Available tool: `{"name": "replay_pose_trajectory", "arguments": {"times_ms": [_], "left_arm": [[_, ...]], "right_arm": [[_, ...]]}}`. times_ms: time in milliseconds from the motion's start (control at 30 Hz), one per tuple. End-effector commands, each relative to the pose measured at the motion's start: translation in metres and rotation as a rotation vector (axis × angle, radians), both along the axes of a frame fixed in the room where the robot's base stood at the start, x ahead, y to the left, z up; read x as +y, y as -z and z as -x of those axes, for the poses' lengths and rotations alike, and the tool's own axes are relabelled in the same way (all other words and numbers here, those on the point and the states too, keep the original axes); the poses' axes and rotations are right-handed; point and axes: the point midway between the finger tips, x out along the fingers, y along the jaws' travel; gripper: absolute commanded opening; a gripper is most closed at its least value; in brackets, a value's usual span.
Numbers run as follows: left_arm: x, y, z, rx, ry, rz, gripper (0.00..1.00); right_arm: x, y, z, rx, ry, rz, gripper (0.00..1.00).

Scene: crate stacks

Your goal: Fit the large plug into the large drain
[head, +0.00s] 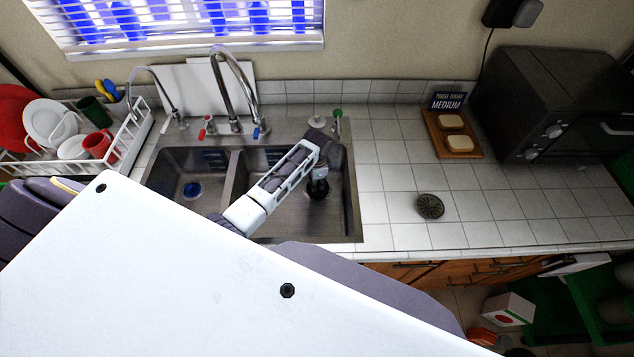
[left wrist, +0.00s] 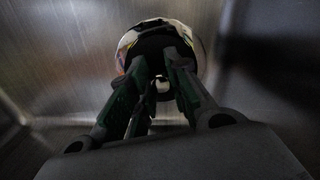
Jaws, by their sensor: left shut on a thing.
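My left gripper (head: 319,184) reaches straight down into the right basin of the sink. It is shut on what looks like the large plug, a dark round piece (head: 317,193) low in the basin, mostly hidden by the fingers. In the left wrist view the gripper's green-padded fingers (left wrist: 157,88) close on a small pale part over a dark round centre with a shiny ring (left wrist: 198,50) around it. This ring seems to be the large drain's rim. I cannot tell whether the plug is seated or just above the drain. My right gripper is not in view.
The left basin (head: 168,168) has a blue round piece (head: 192,190) at its bottom. Taps (head: 236,85) stand behind the sink. A dark round strainer-like disc (head: 430,206) lies on the tiled counter. A dish rack (head: 127,140), a soap board (head: 436,125) and an oven (head: 550,105) stand around.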

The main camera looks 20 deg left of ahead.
Motion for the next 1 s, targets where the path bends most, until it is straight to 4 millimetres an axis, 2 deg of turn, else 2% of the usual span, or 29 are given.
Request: {"name": "replay_pose_trajectory", "arguments": {"times_ms": [1000], "left_arm": [[0.000,0.012,0.000,0.000,0.000,0.000,0.00]], "right_arm": [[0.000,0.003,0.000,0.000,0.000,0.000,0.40]]}}
